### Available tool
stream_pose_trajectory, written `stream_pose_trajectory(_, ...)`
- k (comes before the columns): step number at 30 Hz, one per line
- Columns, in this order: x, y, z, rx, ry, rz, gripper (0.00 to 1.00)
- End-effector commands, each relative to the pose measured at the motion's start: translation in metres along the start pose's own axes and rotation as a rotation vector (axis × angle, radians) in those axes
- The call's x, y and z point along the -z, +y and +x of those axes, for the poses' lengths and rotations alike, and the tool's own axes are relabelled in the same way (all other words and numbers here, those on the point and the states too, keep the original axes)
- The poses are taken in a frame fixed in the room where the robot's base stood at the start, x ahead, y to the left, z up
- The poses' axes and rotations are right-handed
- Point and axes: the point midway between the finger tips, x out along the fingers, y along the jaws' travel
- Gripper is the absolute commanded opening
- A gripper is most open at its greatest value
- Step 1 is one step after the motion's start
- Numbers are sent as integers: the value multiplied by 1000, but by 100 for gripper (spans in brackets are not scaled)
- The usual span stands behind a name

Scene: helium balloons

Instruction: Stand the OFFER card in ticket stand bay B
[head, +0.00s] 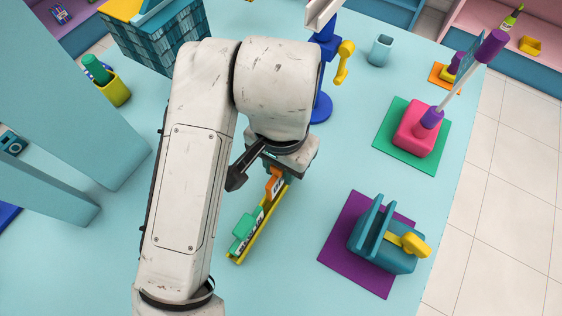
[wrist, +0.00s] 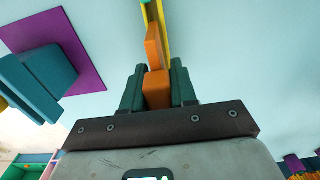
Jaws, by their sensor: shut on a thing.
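The ticket stand (head: 240,257) is a narrow yellow rail lying diagonally on the pale blue table, below my gripper. A green-topped card (head: 242,232) stands at its near end, with white faces and dark lettering too small to read. An orange card (head: 274,184) is at the far end, by my gripper (head: 281,172). In the wrist view, the teal fingers of my gripper (wrist: 157,88) are shut on the orange card (wrist: 154,48), with the yellow stand (wrist: 163,12) just beyond it. I cannot read its word, tell whether it is seated, or see bay letters.
A teal slotted block (head: 372,245) with a yellow lever sits on a purple mat (head: 343,238) to the right. A pink block (head: 414,130) on a green mat holds a rod. A blue post (head: 321,105) stands behind my gripper. Pale blue pillars (head: 95,110) rise at left.

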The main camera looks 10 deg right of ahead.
Motion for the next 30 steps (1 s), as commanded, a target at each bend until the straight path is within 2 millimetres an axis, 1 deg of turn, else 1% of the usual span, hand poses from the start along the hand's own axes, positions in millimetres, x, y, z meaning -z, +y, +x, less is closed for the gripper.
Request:
stream_pose_trajectory(8,0,0,2,1,-1,0,0)
stream_pose_trajectory(30,0,0,19,1,-2,0,0)
